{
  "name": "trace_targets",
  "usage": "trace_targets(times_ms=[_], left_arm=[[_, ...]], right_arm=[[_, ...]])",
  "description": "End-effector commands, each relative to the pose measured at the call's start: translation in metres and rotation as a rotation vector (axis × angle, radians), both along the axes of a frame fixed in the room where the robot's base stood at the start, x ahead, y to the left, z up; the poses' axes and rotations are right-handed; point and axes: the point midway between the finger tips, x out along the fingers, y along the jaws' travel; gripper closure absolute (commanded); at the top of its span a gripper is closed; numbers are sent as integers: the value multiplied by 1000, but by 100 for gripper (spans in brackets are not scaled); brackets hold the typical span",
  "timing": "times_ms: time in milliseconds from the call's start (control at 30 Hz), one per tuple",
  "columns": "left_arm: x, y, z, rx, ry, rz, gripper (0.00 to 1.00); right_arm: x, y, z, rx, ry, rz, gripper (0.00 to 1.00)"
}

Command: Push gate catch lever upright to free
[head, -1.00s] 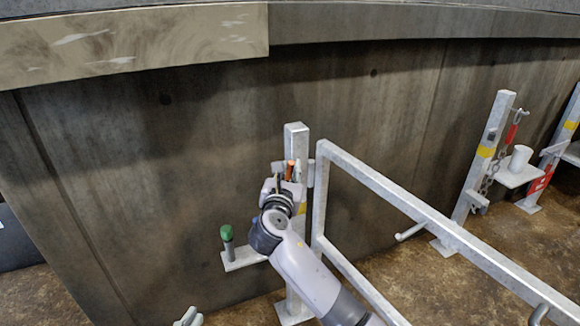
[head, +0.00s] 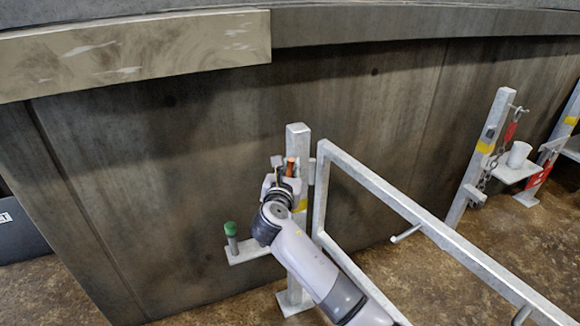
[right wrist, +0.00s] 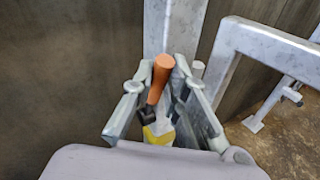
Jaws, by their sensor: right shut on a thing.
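The catch lever has an orange grip (head: 291,166) and sits at the galvanised gate post (head: 298,140). In the right wrist view its orange handle (right wrist: 160,78) stands between my fingers, leaning slightly to the right at its top. My right gripper (head: 283,184) is at the post, shut on the lever; its fingers (right wrist: 164,92) lie on either side of the handle. The lever's lower part and pivot are mostly hidden by the gripper. The gate frame (head: 400,203) stands just right of the post. My left gripper is not in view.
A green-capped peg (head: 231,236) stands on a small shelf (head: 247,253) left of the post. A concrete wall (head: 150,180) is close behind. Farther right, another post (head: 482,160) carries a chain and a white cup (head: 519,154) on a shelf. Brown floor lies below.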

Motion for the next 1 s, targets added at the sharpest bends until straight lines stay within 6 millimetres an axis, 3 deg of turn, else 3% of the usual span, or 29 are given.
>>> trace_targets(times_ms=[67,100,400,767,1000], left_arm=[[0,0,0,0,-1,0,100],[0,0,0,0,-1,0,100],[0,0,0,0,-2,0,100],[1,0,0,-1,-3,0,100],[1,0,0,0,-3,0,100]], right_arm=[[0,1,1,2,-2,2,100],[0,1,1,2,-2,2,85],[0,0,0,1,0,1,65],[-4,1,0,0,0,1,65],[-42,11,3,3,1,4,65]])
